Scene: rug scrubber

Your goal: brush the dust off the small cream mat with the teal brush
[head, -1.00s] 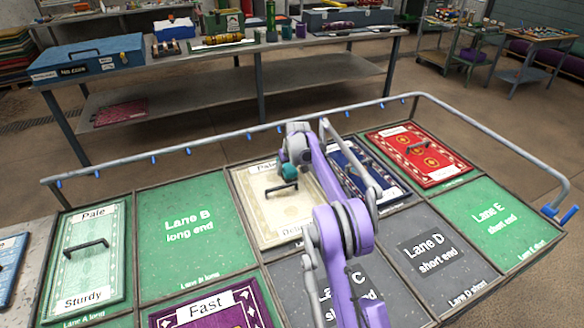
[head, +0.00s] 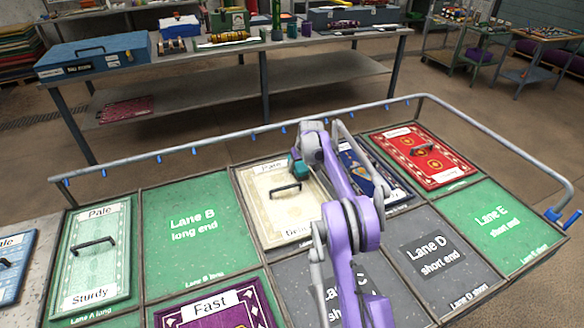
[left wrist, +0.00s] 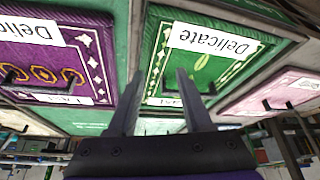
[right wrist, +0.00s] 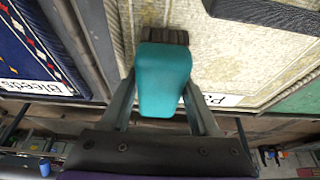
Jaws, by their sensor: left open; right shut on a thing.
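The cream mat (head: 262,212) lies in the middle of the far row of the bench, with a dark handle on it. It fills much of the right wrist view (right wrist: 225,65). My right gripper (head: 302,160) is over the mat's far right part. It is shut on the teal brush (right wrist: 165,80), whose dark bristles point at the mat; I cannot tell whether they touch it. The brush also shows in the head view (head: 298,169). The mat looks speckled; I cannot make out dust for sure. My left gripper (left wrist: 158,95) is open and empty, with mats beyond its fingers.
A dark blue mat (head: 358,172) adjoins the cream one, partly behind my right arm. A red mat (head: 420,155) lies further right. Lane B (head: 195,225) is bare on the left. A grey rail (head: 225,142) runs along the bench's far edge.

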